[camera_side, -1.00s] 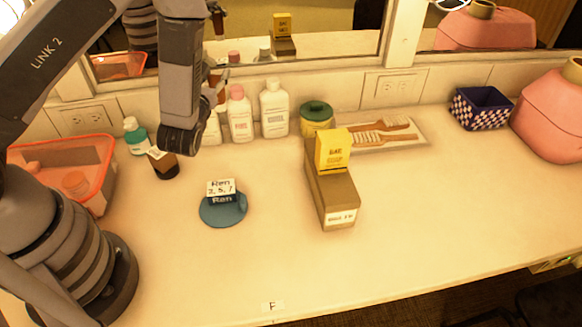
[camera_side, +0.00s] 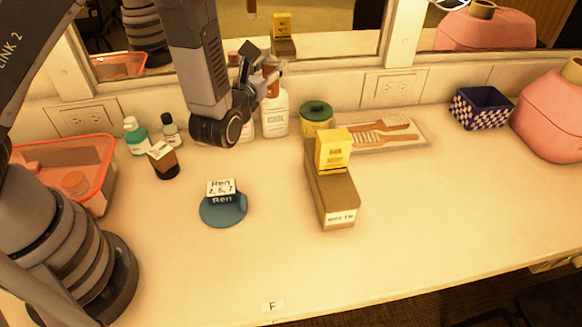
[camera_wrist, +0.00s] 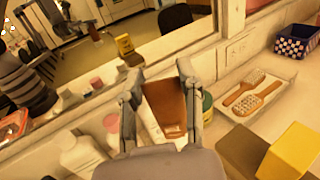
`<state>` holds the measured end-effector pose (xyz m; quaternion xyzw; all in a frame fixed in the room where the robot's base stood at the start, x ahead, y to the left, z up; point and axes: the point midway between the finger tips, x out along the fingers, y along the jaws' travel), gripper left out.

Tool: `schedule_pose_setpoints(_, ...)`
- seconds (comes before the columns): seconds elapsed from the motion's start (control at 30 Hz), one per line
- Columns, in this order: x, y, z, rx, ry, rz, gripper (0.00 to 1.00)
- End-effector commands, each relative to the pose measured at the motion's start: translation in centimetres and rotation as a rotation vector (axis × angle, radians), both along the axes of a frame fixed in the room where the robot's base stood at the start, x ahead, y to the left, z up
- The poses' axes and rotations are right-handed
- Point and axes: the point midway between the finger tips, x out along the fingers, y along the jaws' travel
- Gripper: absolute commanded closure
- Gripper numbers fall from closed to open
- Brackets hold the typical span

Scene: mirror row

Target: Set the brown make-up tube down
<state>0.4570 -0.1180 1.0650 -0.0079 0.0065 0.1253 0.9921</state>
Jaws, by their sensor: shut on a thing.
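My gripper (camera_side: 272,72) is above the back row of bottles, in front of the mirror. It is shut on the brown make-up tube (camera_wrist: 166,108). In the wrist view the tube is between the two fingers of my gripper (camera_wrist: 162,96), wider at the upper end. In the side view only a small part of the brown tube (camera_side: 271,84) shows, in front of the top of a white bottle (camera_side: 275,118). I cannot tell the gap between tube and bottle.
A green-lidded jar (camera_side: 316,118) and a tray with brushes (camera_side: 415,141) stand right of the white bottle. A yellow box (camera_side: 333,150) sits on a brown box (camera_side: 333,198). A blue dish (camera_side: 222,212) lies in front. The right counter is mostly clear.

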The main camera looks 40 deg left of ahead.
Motion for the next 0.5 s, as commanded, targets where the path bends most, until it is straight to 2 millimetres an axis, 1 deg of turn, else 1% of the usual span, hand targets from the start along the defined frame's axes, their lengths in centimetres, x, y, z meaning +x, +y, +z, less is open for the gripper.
schedule_pose_setpoints(0.03,0.3,-2.6,0.0,-0.004,-0.003,-0.053,0.96)
schedule_pose_setpoints(0.07,0.4,-4.1,-0.1,-0.005,-0.001,-0.082,0.96)
schedule_pose_setpoints(0.1,0.5,-6.2,-0.1,-0.006,-0.002,-0.122,0.96)
schedule_pose_setpoints(0.17,0.6,-9.4,-0.1,-0.007,-0.001,-0.184,0.96)
schedule_pose_setpoints(0.2,0.5,-11.5,-0.2,-0.007,-0.001,-0.225,0.96)
schedule_pose_setpoints(0.27,0.1,-14.6,-0.1,-0.006,-0.002,-0.286,0.96)
schedule_pose_setpoints(0.3,-0.2,-16.6,0.0,-0.006,-0.002,-0.326,0.96)
schedule_pose_setpoints(0.4,-1.2,-21.2,0.1,-0.003,-0.005,-0.414,0.96)
schedule_pose_setpoints(0.5,-2.3,-24.7,0.3,0.001,-0.007,-0.486,0.96)
